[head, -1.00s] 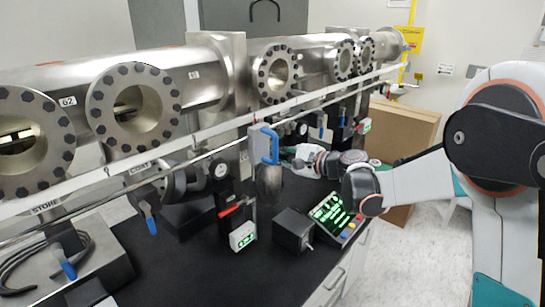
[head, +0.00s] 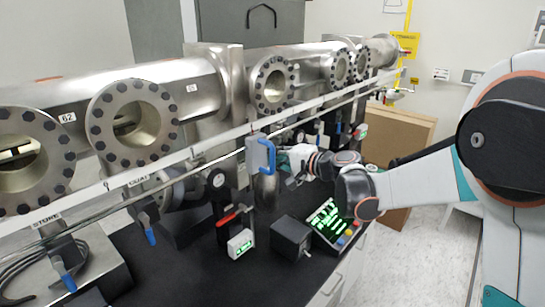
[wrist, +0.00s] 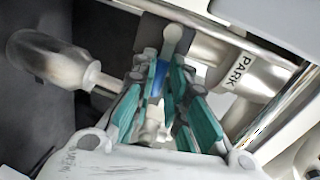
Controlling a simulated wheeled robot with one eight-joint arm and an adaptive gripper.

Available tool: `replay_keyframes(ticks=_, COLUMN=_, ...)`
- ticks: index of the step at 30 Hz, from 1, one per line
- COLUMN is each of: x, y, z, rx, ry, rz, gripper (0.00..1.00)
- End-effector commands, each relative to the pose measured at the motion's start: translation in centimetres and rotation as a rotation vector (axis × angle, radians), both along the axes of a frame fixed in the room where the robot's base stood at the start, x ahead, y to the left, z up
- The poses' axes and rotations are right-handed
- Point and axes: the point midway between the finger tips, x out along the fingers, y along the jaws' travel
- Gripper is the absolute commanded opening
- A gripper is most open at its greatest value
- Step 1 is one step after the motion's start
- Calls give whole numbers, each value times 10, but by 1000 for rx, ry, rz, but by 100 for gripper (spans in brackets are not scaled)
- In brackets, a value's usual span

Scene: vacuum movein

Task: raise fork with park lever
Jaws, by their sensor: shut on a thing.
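The park lever (wrist: 158,82) shows as a blue strip between the teal finger pads in the wrist view. The label PARK (wrist: 240,75) is on the metal tube just right of it. My gripper (wrist: 166,85) is shut on the lever, with a finger on either side. In the head view my gripper (head: 290,160) is under the long rail, just right of a blue D-shaped handle (head: 265,156). The lever's grip is mostly hidden by my fingers there. I cannot make out the fork clearly in either view.
The steel vacuum tube (head: 190,85) and rail (head: 200,147) run above my gripper. A black box (head: 291,237) and a lit control panel (head: 330,222) stand below on the black bench. Blue levers (head: 150,236) hang at the left. A cardboard box (head: 400,135) stands behind my arm.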

Motion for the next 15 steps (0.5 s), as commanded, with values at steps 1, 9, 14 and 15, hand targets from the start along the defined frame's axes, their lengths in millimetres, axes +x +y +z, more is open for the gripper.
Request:
replay_keyframes(ticks=1, x=1, y=0, z=2, rx=-4, ry=-8, rz=-1, gripper=0)
replay_keyframes(ticks=9, x=1, y=0, z=4, rx=-8, ry=-17, rz=-2, gripper=0)
replay_keyframes(ticks=14, x=2, y=0, z=5, rx=-6, ry=-16, rz=-3, gripper=0)
replay_keyframes(ticks=15, x=2, y=0, z=5, rx=-5, ry=-17, rz=-3, gripper=18)
